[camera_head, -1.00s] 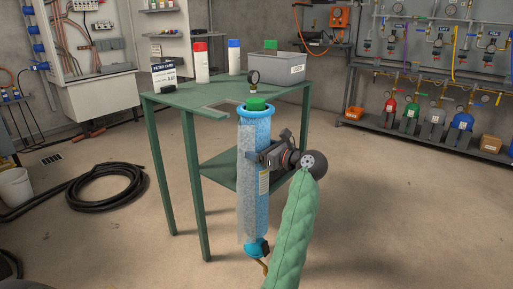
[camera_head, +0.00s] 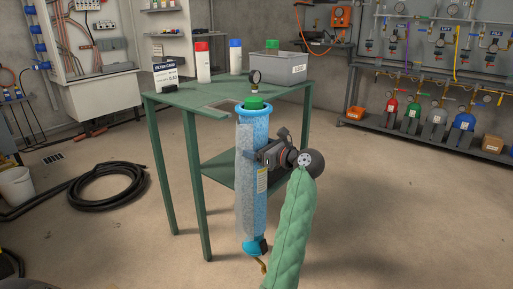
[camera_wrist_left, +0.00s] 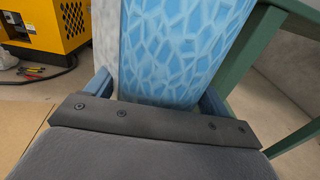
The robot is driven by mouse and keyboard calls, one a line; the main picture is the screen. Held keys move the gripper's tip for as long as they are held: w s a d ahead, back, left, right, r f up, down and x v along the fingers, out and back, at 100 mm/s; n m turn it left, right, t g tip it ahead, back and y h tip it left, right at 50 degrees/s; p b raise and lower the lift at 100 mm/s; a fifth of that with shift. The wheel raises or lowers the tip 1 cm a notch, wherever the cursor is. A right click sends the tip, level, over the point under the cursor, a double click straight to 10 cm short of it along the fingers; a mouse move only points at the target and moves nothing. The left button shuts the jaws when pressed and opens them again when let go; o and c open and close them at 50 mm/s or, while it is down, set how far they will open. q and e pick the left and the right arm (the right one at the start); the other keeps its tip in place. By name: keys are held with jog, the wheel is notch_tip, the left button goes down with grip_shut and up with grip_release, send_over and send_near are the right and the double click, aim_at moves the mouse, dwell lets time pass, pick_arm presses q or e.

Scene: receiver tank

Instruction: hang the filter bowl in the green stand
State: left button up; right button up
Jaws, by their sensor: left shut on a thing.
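The filter bowl (camera_head: 252,180) is a long translucent blue cylinder with a blue rim, a green top inside and a brass fitting at its lower end. It hangs nearly upright at the front of the green stand (camera_head: 178,97). The stand's top has a notch in its front edge, partly hidden behind the bowl's rim. I cannot tell whether the rim touches the stand. My left gripper (camera_head: 268,156) is shut around the bowl's upper middle from the right. The left wrist view shows the blue wall (camera_wrist_left: 180,50) between the fingers. My right gripper is not seen.
On the stand are a gauge (camera_head: 254,78), a grey bin (camera_head: 279,68), white bottles with red (camera_head: 202,62) and blue (camera_head: 235,57) caps, and a small sign (camera_head: 166,76). A black hose coil (camera_head: 107,187) lies on the floor at left.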

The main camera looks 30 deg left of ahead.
pick_arm(q)
jog(key=a, duration=1)
jog(key=shift+w+a+r+p, duration=0.2)
jog(key=shift+w+a+p, duration=0.1)
jog(key=shift+w+p, duration=0.15)
dwell(3.9)
jog(key=shift+f, duration=0.45)
dwell(1.4)
